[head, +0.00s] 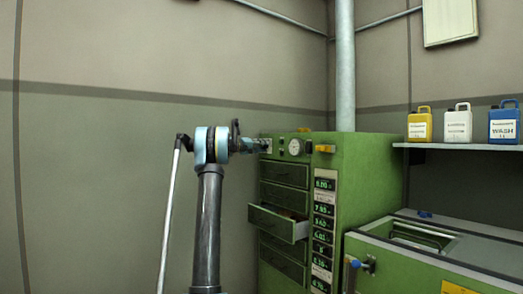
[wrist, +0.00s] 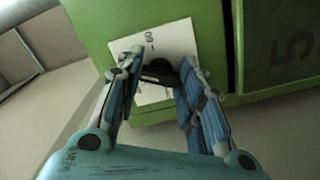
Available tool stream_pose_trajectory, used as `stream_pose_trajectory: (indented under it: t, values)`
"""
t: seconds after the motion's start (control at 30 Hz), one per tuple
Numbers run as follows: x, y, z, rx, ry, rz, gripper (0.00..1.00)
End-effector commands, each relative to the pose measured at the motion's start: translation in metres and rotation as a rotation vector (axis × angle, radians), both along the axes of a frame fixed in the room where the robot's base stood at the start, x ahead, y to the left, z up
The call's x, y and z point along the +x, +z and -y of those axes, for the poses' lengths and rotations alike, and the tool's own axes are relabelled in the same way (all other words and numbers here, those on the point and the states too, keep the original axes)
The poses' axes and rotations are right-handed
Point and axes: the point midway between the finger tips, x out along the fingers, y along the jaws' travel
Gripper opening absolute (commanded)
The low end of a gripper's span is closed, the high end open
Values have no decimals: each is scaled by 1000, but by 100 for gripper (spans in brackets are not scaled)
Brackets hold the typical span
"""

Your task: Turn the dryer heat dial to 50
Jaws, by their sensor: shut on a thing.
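The green dryer cabinet (head: 365,170) stands right of centre in the head view. My gripper (head: 262,145) reaches its upper left front corner, at a pale dial plate (head: 268,144). In the wrist view, my gripper (wrist: 160,70) is shut on the dark heat dial (wrist: 158,74), one finger on each side. The white dial plate (wrist: 150,98) lies behind it, with a printed number, apparently 60, upside down near its top. The fingers hide much of the scale. I cannot tell where the dial points.
A round gauge (head: 295,146) and a yellow handle (head: 324,148) are right of the dial. Below, one drawer (head: 280,222) stands open beside a column of displays (head: 324,222). A green machine (head: 400,265) is at front right. A shelf (head: 455,145) holds jugs. The left side is bare wall.

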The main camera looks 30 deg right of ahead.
Motion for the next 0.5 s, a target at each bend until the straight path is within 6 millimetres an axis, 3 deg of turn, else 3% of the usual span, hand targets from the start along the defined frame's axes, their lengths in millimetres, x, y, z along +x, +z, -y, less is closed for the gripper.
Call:
stream_pose_trajectory:
  t: [0.3, 0.33, 0.4, 0.5]
  values:
    - [0, -3, 0, 5, -1, 4, 11]
    - [0, -3, 0, 5, -1, 4, 37]
    - [0, -3, 0, 5, -1, 3, 53]
    - [0, -2, 0, 4, 0, 2, 55]
